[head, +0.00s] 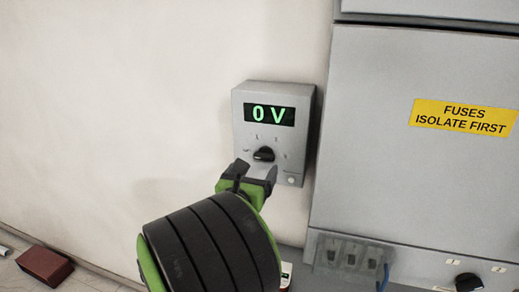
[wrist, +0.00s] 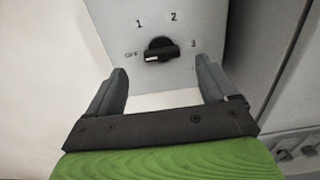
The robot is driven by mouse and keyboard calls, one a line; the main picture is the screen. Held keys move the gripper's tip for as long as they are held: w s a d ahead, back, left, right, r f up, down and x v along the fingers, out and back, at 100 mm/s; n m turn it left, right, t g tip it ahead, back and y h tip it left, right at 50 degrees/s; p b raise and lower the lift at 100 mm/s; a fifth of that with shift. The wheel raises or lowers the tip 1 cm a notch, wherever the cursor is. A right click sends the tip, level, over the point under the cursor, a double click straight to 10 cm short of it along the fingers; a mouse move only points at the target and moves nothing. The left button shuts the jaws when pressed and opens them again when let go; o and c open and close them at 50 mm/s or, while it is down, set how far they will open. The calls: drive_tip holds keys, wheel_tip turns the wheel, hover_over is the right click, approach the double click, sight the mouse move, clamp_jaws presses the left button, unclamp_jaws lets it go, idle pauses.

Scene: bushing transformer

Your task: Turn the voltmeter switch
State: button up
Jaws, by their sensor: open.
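The voltmeter (head: 241,130) is a grey box on the pale wall in the head view, with a green "0 V" display (head: 270,115). Its black rotary switch (head: 264,154) sits below the display and also shows in the wrist view (wrist: 160,50). In the wrist view the pale pointer mark of the switch points left, toward OFF, with 1, 2 and 3 marked around it. My gripper (head: 257,170) is open just in front of and below the switch. In the wrist view its fingers (wrist: 162,72) stand apart on both sides, with nothing between the tips; contact with the panel is unclear.
A large grey cabinet (head: 400,160) with a yellow "FUSES ISOLATE FIRST" label (head: 463,116) stands close to the right of the voltmeter. Another black knob (head: 469,282) is at lower right. A reddish-brown block (head: 45,264) lies at lower left. The wall left of the voltmeter is clear.

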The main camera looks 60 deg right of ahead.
sight(263, 157)
drive_tip(key=d, duration=0.4)
drive_tip(key=w+d+p, duration=0.1)
drive_tip(key=d, duration=0.1)
drive_tip(key=shift+f, duration=0.1)
drive_tip(key=shift+s, duration=0.1)
drive_tip(key=c, duration=1.1)
drive_tip(key=shift+o, duration=0.2)
